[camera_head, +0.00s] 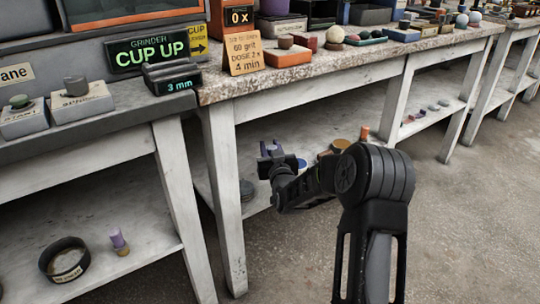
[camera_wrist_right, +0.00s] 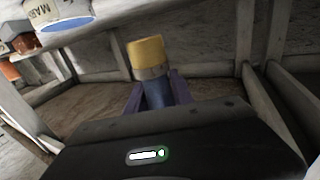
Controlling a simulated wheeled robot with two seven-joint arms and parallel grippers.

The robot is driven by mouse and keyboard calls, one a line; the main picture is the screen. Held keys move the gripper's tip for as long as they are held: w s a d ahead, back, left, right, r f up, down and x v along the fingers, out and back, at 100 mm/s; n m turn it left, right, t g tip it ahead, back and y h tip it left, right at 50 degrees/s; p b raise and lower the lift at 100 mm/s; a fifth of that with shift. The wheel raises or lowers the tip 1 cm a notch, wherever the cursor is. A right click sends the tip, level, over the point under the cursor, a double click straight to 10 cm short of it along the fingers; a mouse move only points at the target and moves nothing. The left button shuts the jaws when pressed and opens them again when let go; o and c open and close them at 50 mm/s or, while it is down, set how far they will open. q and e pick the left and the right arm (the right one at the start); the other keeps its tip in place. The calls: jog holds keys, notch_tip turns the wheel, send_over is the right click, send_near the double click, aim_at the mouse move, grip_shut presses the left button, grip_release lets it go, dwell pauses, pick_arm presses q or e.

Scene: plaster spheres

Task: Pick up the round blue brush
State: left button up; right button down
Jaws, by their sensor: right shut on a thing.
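The round blue brush (camera_wrist_right: 152,78) is upright in the right wrist view, with a blue-grey body, a grey band and a yellow end at the top. My right gripper (camera_wrist_right: 157,92) is shut on its body, with one finger on each side. The lower part of the brush is hidden behind the dark gripper housing. In the head view my right gripper (camera_head: 272,152) is by the lower shelf under the stone-topped bench; the brush is too small to make out clearly there. My left gripper is not in view.
A bench leg (camera_head: 222,195) stands left of my gripper.

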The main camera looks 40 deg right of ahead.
notch_tip(320, 180, up, 3)
jog(key=shift+r+p, duration=0.1)
jog(key=shift+p, duration=0.25)
dwell(1.8)
